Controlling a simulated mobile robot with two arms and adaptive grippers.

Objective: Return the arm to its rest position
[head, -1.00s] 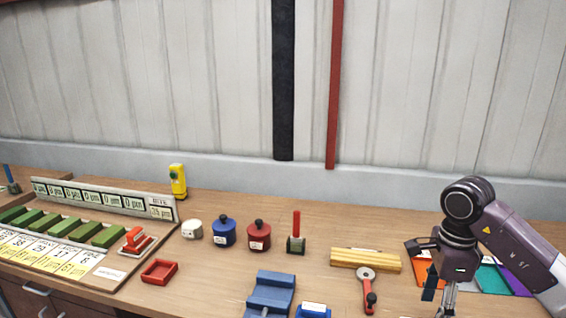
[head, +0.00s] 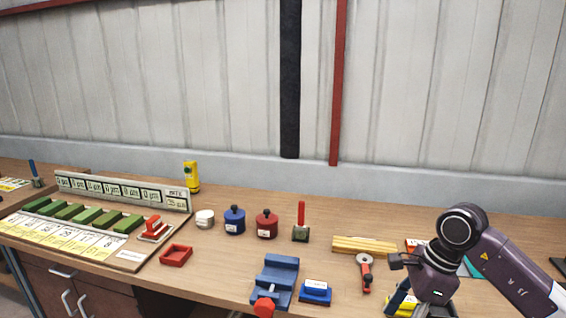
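My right arm comes in from the right edge in the head view. Its dark wrist (head: 436,272) hangs over the front right of the workbench (head: 225,270). The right gripper's fingers point down and are mostly cut off by the bottom edge, so I cannot tell whether they are open or shut. The wrist hides part of the colored folders (head: 474,268) and a yellow and blue item (head: 400,300) at the front edge. My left arm and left gripper are not in view.
A blue vise (head: 275,278) and a blue stamp pad (head: 315,292) stand left of the wrist. A red-handled tool (head: 366,275) and a yellow wooden block (head: 364,245) lie close to it. Blue (head: 235,221) and red (head: 266,225) pots stand further left. The wall is behind.

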